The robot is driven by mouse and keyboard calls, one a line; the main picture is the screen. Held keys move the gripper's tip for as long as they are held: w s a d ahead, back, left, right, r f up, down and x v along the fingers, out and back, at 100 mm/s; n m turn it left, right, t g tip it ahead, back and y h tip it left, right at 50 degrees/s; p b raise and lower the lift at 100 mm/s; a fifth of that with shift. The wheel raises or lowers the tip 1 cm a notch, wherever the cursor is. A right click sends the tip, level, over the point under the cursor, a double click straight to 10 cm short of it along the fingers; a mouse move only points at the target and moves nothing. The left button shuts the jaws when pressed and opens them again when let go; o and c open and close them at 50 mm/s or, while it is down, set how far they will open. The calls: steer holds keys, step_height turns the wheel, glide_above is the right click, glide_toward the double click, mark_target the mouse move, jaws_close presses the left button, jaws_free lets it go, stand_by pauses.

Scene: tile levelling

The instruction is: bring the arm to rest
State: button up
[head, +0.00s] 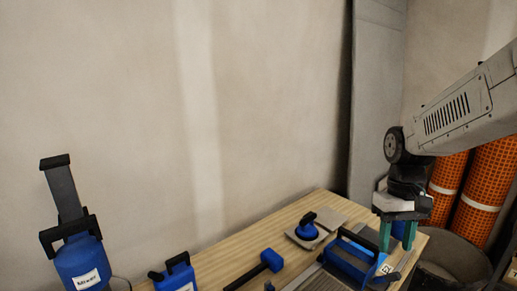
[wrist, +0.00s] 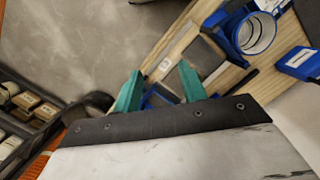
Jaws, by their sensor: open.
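My gripper (head: 397,238) is at the right in the head view, pointing down over the right end of the wooden table (head: 222,262). Its two teal fingers are apart, with nothing seen between them. They overlap a blue tool (head: 350,262) in the picture; I cannot tell whether they touch it. In the wrist view my gripper (wrist: 160,78) shows its teal fingers spread, with the table edge and blue parts beyond them.
A blue suction lifter (head: 307,229), a grey tile (head: 334,212) and a blue-headed mallet (head: 268,261) lie on the table. A blue mixer (head: 80,262) stands left. Orange rolls (head: 487,178) and a grey bin (head: 455,250) stand right. Shelving (wrist: 22,118) shows in the wrist view.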

steer(key=s+a+r+t, duration=0.1)
steer(key=s+r, duration=0.2)
steer(key=s, duration=0.6)
steer(key=s+a+r+t, duration=0.2)
steer(key=s+r, duration=0.1)
steer(key=s, duration=0.7)
steer(key=shift+s+a+r+m+t, duration=0.2)
steer(key=shift+r+m+t, duration=0.1)
steer(key=shift+m, duration=0.1)
